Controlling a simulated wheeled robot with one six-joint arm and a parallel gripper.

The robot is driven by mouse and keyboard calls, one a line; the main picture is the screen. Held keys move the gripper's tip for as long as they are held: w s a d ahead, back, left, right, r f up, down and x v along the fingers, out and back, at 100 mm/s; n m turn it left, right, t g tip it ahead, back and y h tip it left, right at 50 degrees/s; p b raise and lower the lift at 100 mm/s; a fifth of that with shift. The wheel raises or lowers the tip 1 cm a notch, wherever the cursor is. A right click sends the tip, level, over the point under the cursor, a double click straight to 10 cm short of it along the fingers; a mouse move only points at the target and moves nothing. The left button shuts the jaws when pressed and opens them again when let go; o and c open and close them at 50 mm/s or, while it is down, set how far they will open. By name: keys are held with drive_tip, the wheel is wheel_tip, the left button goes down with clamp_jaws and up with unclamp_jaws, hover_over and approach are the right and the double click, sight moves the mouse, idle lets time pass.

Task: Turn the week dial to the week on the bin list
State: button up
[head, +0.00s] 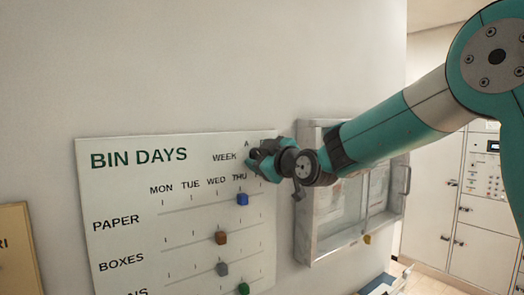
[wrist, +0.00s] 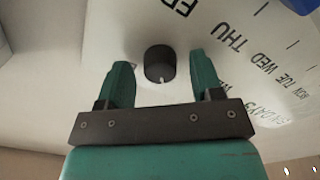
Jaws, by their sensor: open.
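The week dial (wrist: 160,66) is a round black knob with a small pale mark at its lower edge in the wrist view. It sits on the white BIN DAYS board (head: 120,180). My gripper (wrist: 160,70) is open, its two teal fingers on either side of the dial with gaps showing; I cannot tell how far the tips reach along it. In the head view my gripper (head: 260,161) is beside the word WEEK and hides the dial; a letter A shows just above. I cannot make out a bin list for certain; its week is not readable.
A grey framed glass case (head: 310,220) with papers inside hangs right of the board, behind my arm. Coloured sliders, including a blue one (head: 242,199) and a brown one (head: 221,238), sit on the board's rows. White lockers (head: 475,215) stand at the right.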

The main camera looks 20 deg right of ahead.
drive_tip(key=c, duration=0.9)
drive_tip(key=shift+f+m+b, duration=0.15)
drive_tip(key=shift+m+b, duration=0.25)
drive_tip(key=shift+b, duration=0.3)
drive_tip(key=shift+m+b, duration=5.85)
drive_tip(key=shift+m, duration=1.55)
drive_tip(key=shift+r, duration=0.2)
